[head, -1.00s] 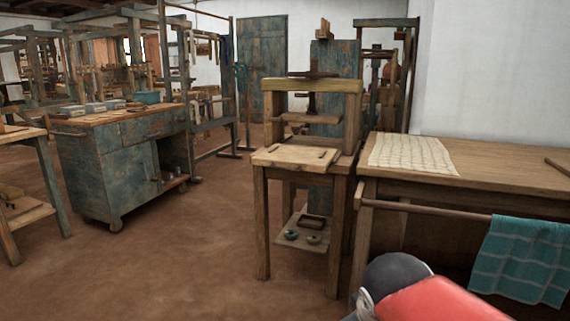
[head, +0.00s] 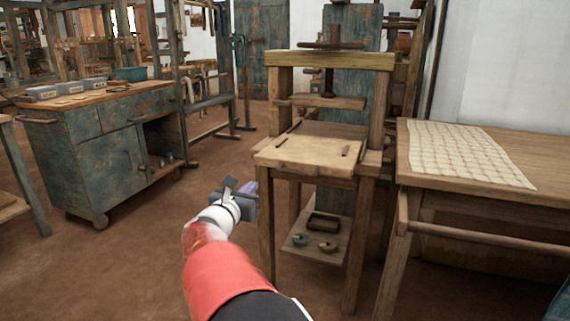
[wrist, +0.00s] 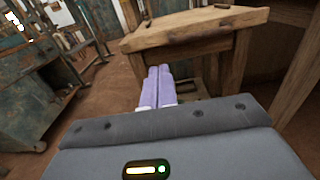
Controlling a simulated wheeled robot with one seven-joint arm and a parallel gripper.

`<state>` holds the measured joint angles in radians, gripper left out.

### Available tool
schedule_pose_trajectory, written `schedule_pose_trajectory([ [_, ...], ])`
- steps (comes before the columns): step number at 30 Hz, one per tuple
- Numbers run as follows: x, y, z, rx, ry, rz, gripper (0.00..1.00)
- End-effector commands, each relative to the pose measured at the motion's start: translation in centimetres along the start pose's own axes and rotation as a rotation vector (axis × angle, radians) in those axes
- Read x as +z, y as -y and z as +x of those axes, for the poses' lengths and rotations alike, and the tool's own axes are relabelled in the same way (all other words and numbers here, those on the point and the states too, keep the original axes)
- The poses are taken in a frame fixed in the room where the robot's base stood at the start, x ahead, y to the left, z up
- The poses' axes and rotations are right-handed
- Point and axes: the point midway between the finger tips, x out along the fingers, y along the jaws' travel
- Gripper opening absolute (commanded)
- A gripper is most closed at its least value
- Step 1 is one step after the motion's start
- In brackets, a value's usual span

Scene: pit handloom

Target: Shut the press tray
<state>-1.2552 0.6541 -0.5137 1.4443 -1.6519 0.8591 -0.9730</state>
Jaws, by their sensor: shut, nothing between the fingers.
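The wooden press stands at the centre right of the head view, with a screw and a pressing board (head: 333,101) above its bed. The press tray (head: 306,156) is a pale wooden board on the press bed, sticking out towards me past the frame's front. In the wrist view the tray (wrist: 200,27) shows at the top, above my fingers. My gripper (head: 250,187) is in front of and left of the press, lower than the tray and apart from it. In the wrist view my gripper's purple fingers (wrist: 159,72) are together and empty.
A lower shelf (head: 316,238) under the press holds a small frame and small round items. A table (head: 410,207) with a cloth (head: 468,153) stands close on the right. A blue-green cabinet (head: 105,160) stands left, with open floor between.

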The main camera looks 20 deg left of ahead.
Motion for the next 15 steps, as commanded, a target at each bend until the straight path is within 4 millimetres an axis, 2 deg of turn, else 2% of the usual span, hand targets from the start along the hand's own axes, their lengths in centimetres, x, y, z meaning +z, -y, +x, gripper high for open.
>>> schedule_pose_trajectory([
  [5,0.1,0.0,2.1,-0.002,0.004,-0.006,0.0],
  [15,0.1,0.1,9.4,-0.002,0.002,-0.003,0.0],
])
